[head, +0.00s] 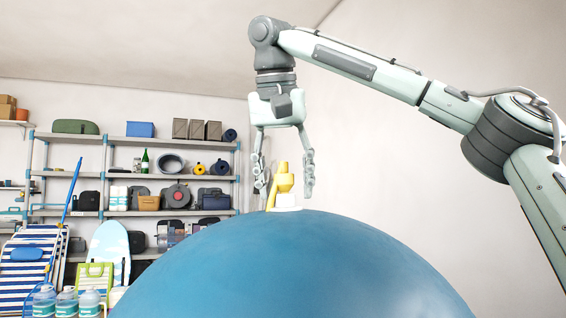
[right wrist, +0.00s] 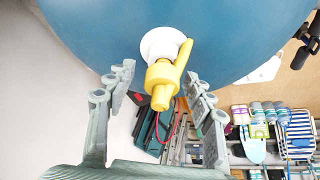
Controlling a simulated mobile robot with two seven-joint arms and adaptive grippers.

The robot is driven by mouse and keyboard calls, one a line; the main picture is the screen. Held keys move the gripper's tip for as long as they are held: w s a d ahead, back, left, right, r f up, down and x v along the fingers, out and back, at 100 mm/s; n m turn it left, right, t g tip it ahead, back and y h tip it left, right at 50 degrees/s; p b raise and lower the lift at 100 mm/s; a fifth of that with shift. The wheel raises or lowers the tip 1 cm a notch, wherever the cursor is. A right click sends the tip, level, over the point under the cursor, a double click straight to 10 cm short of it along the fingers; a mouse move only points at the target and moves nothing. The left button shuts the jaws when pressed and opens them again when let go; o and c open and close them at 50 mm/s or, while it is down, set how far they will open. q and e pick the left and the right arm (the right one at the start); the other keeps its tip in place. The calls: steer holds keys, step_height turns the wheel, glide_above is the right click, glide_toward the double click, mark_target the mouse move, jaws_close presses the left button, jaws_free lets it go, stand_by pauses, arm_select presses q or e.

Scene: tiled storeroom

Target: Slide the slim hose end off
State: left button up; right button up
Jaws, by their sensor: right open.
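A yellow hose end (head: 284,182) stands upright on a white round fitting (head: 288,208) at the top of a large blue rounded body (head: 285,265). In the right wrist view, the yellow hose end (right wrist: 161,82) has a slim strip along one side, and the white fitting (right wrist: 158,44) lies against the blue surface (right wrist: 90,25). My right gripper (head: 285,184) points down with its fingers open on both sides of the yellow piece. A gap shows on each side in the right wrist view (right wrist: 160,88), so it seems not to touch. My left gripper is not in view.
Shelves (head: 142,141) with boxes, bottles and bags stand at the back left. A striped folding chair (head: 28,262), a blue pole and several jugs (head: 66,302) are at the lower left. The space right of my right gripper, under its arm, is clear.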

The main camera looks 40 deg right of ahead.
steer(key=shift+d+f, duration=0.1)
steer(key=shift+f, duration=0.15)
steer(key=shift+w, duration=0.1)
jaws_close()
steer(key=shift+r, duration=2.35)
